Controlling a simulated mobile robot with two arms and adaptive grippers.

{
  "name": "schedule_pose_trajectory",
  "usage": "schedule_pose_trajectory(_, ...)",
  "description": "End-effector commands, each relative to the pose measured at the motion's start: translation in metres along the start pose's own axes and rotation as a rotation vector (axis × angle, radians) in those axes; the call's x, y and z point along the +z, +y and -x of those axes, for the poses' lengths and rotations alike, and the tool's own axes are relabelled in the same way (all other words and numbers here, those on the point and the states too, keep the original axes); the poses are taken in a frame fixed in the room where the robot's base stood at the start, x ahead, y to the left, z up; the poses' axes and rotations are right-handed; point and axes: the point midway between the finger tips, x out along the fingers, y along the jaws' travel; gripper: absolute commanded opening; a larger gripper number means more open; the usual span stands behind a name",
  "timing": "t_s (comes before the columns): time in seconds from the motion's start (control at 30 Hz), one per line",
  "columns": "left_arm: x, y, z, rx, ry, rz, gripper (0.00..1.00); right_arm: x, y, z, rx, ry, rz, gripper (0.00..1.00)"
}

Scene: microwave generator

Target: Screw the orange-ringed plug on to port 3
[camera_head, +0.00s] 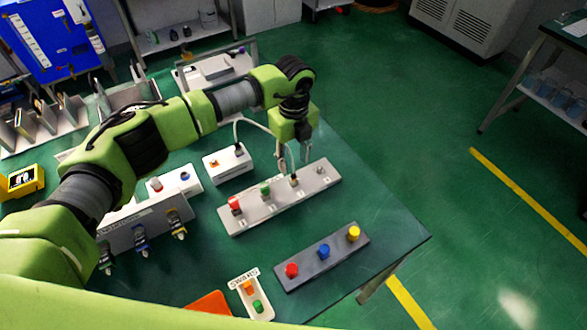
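A light grey port strip (262,213) lies on the green table, with a row of ports along its top. A red cap and a green cap cover the two ports at its left. A small brownish plug-like piece (293,181) stands at the third place; its orange ring cannot be made out. A pale cable (252,123) arches from the white box (228,163) towards my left gripper (294,166). This gripper points down just above the third place, its fingers apart on either side of the piece. My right gripper is out of view.
A dark grey strip (307,268) with red, blue and yellow knobs lies in front. A grey rack with hanging connectors (143,233) stands at left. The table's right corner is bare.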

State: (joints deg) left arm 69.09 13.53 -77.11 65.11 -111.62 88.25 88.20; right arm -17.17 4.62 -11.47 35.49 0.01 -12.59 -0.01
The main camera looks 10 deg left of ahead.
Motion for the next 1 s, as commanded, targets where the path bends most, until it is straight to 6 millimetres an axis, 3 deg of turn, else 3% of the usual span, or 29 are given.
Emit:
schedule_pose_trajectory(0.1,0.001,-0.001,0.025,-0.002,-0.002,0.000,0.37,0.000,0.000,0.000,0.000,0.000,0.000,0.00)
schedule_pose_trajectory(0.3,0.000,0.000,0.050,0.000,0.001,0.001,0.37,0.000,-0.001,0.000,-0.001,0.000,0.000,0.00)
schedule_pose_trajectory(1.0,0.000,0.000,0.055,0.002,0.001,0.001,0.37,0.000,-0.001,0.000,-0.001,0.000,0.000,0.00)
